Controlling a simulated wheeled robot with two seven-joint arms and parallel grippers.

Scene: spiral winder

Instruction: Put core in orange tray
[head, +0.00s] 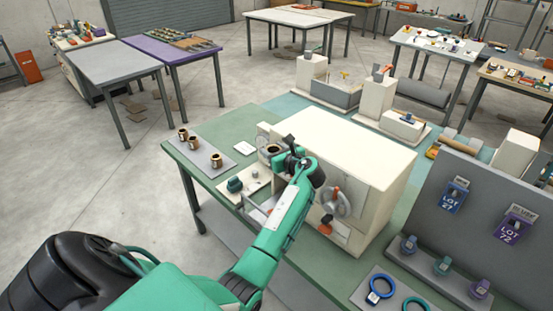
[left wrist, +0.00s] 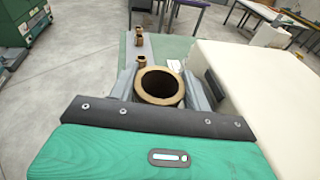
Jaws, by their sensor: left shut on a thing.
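My left gripper (head: 282,157) is shut on a core, a brown open tube (left wrist: 158,87) that sits between its two fingers with its hollow end toward the camera. In the head view the core (head: 271,149) shows partly beside the gripper, at the left end of the cream machine (head: 340,165). Whether it touches the machine cannot be told. Several other copper-brown cores (head: 216,160) stand upright on a grey strip at the left of the green table. I cannot make out an orange tray for certain in these views. My right gripper is not in view.
The green table (head: 228,123) has a white card (head: 244,148) and a small plate with a green part (head: 235,185) near its left side. A grey panel with tags (head: 480,195) stands at the right, with blue rings (head: 381,287) in front. The cream machine blocks the table's middle.

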